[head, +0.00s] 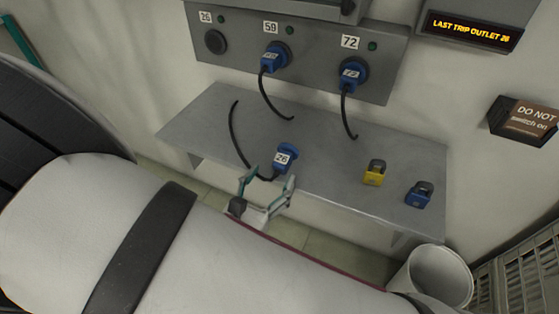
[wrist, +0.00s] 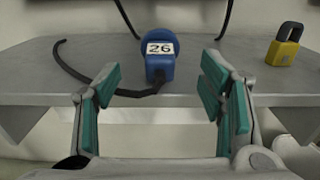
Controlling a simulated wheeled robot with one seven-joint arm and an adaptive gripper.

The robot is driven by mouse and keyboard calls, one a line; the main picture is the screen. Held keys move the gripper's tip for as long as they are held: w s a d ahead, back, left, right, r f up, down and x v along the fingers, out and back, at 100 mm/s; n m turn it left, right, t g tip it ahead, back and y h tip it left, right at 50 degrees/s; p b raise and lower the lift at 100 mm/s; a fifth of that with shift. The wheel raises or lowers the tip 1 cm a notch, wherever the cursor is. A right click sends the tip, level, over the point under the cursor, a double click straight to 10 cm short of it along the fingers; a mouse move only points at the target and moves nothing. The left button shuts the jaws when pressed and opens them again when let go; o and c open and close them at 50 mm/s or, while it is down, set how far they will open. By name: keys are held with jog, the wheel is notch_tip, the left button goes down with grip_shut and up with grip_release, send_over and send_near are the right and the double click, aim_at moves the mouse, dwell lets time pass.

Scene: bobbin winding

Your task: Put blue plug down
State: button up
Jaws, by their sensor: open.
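The blue plug (head: 287,156) labelled 26 rests on the grey shelf (head: 208,118), with its black cable lying to its left. My gripper (head: 267,184) is at the front edge of the shelf, open and empty. In the wrist view the plug (wrist: 159,62) stands beyond and between the two green-padded fingers of my gripper (wrist: 160,95), apart from both of them. Its cable (wrist: 84,78) curves away to the left on the shelf.
Outlet 26 (head: 215,42) on the wall panel is empty; blue plugs sit in outlets 59 (head: 274,58) and 72 (head: 351,74). A yellow padlock (head: 374,173) and a blue padlock (head: 419,194) lie on the shelf's right. A white bin (head: 436,277) stands below.

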jog(key=shift+v, duration=2.25)
jog(key=s+d+r+m+g+h, duration=0.1)
jog(key=d+r+m+g+h, duration=0.1)
jog(key=d+r+m+g, duration=0.5)
jog(key=s+d+r+m+g+h, duration=0.1)
jog(key=d+r+m+g+h, duration=0.15)
jog(key=d+m, duration=0.45)
jog(key=d+r+m+g+h, duration=0.1)
jog(key=d+r+m+g, duration=0.4)
jog(key=d, duration=0.5)
jog(key=s+d+r+m+g+y, duration=0.1)
jog(key=s+r+m+y, duration=0.1)
jog(key=s+m+y, duration=0.3)
jog(key=s+d+r+m+g+y, duration=0.1)
jog(key=s+m+y, duration=0.4)
jog(key=s, duration=0.5)
jog(key=shift+d+r+m+g+y, duration=0.35)
jog(key=shift+d+r+m, duration=0.3)
jog(key=shift+m, duration=0.45)
jog(key=shift+o, duration=0.6)
jog(key=shift+s+a+r+m+t+y, duration=0.1)
jog(key=shift+s+a+m+t+y, duration=0.15)
jog(key=shift+s+m+t+y, duration=0.2)
jog(key=shift+a, duration=0.1)
